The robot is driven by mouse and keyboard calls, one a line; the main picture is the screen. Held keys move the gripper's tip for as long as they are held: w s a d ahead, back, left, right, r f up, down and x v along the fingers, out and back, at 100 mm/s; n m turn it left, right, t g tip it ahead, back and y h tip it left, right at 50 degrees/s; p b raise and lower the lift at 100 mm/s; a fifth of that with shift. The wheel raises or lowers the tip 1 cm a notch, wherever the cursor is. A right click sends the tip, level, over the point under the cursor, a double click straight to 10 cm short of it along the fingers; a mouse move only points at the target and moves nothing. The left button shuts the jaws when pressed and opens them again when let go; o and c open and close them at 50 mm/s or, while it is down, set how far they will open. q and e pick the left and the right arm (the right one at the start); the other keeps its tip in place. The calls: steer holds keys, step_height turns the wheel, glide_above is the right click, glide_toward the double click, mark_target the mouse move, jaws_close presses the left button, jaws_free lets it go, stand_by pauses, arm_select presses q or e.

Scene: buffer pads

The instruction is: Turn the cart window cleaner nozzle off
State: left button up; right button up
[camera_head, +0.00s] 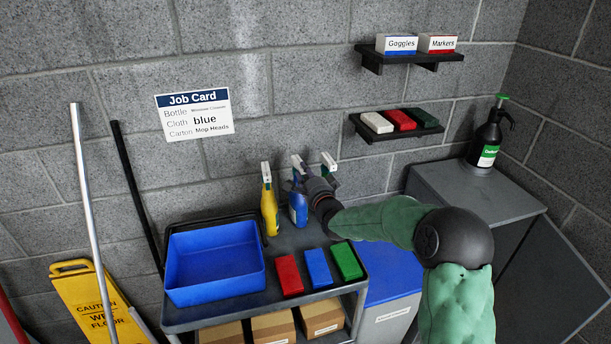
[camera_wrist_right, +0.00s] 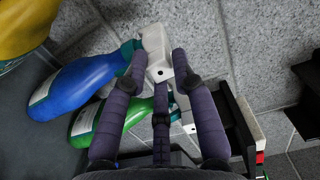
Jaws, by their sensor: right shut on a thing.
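A blue spray bottle (camera_head: 298,208) with a white spray head stands on the cart (camera_head: 290,240), between a yellow spray bottle (camera_head: 269,208) and a third bottle whose white head (camera_head: 328,162) shows behind my gripper. My right gripper (camera_head: 308,178) reaches in from the right at the blue bottle's head. In the right wrist view, the white nozzle (camera_wrist_right: 157,58) of the blue bottle (camera_wrist_right: 78,88) sits between my two fingers, which are shut on it. A green bottle (camera_wrist_right: 110,118) lies just beside it in that view. The bottles' label text is unreadable. My left gripper is out of view.
The cart top also holds a blue tray (camera_head: 215,262) and red (camera_head: 288,275), blue (camera_head: 318,268) and green (camera_head: 346,261) folded cloths. Cartons (camera_head: 272,327) sit below. A job card (camera_head: 194,115) hangs on the wall. A black pump bottle (camera_head: 486,140) stands on the grey cabinet (camera_head: 470,185).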

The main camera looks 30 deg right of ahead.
mark_target(304, 172)
steer(key=shift+n+b, duration=2.4)
steer(key=shift+n, duration=2)
steer(key=n+b, duration=0.2)
steer(key=n, duration=0.2)
steer(key=shift+f+n, duration=0.1)
steer(key=shift+n, duration=0.3)
steer(key=n+b, duration=0.1)
steer(key=n, duration=0.3)
steer(key=shift+c, duration=0.2)
steer(key=o, duration=0.6)
steer(key=shift+c, duration=0.2)
steer(key=shift+s+a+b, duration=0.15)
steer(key=shift+s+b, duration=0.35)
steer(key=shift+s, duration=0.35)
steer(key=shift+s+a+b, duration=0.15)
steer(key=shift+s+b, duration=0.35)
steer(key=shift+s, duration=0.3)
steer(key=shift+s+a+b, duration=0.15)
steer(key=shift+s+b, duration=0.25)
steer(key=shift+s, duration=0.5)
steer(key=shift+s+a+b, duration=0.15)
steer(key=shift+s+b, duration=0.25)
steer(key=shift+s, duration=0.5)
